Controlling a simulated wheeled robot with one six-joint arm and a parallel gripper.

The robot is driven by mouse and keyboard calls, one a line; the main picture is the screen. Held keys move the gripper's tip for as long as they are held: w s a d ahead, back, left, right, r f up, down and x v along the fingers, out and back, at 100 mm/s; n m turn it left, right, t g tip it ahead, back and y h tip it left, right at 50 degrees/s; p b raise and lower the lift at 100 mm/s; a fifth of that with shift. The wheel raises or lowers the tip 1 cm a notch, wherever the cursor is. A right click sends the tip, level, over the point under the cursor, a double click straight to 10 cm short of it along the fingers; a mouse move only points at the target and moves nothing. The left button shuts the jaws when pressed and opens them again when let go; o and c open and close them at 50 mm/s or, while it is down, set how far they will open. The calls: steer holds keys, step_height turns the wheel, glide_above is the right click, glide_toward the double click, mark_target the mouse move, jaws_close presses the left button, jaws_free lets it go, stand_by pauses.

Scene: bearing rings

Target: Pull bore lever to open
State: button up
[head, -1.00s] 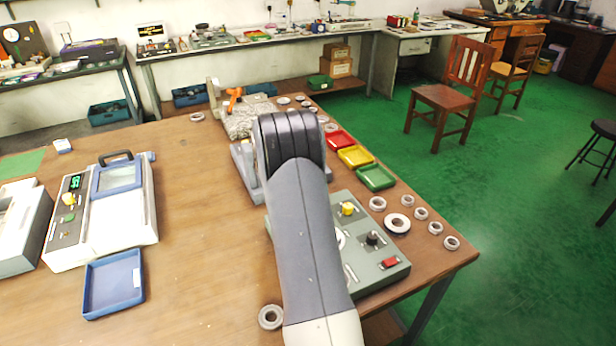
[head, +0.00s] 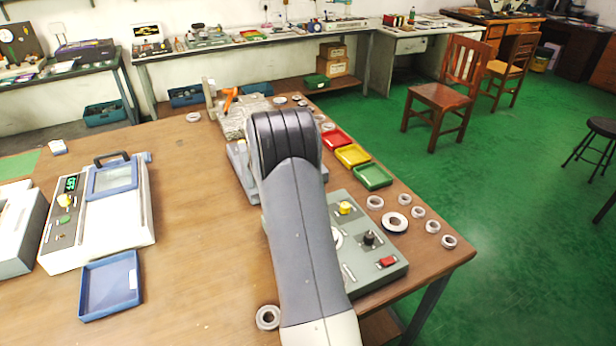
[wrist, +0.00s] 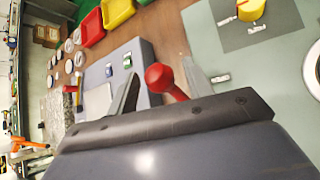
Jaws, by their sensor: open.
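A lever with a red ball knob (wrist: 159,77) shows in the wrist view, beside a blue-grey fixture (wrist: 112,65); I take it to be the bore lever.
A grey-green control box (head: 372,262) stands right of my arm. Red (head: 336,138), yellow (head: 352,156) and green (head: 373,177) trays and several metal rings line the right edge. An orange handle (head: 230,97) stands farther back. The wooden table's left middle is clear.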

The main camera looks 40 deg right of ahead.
steer(key=b+v, duration=0.1)
steer(key=v, duration=0.8)
steer(key=shift+a+r, duration=0.2)
steer(key=shift+r, duration=0.1)
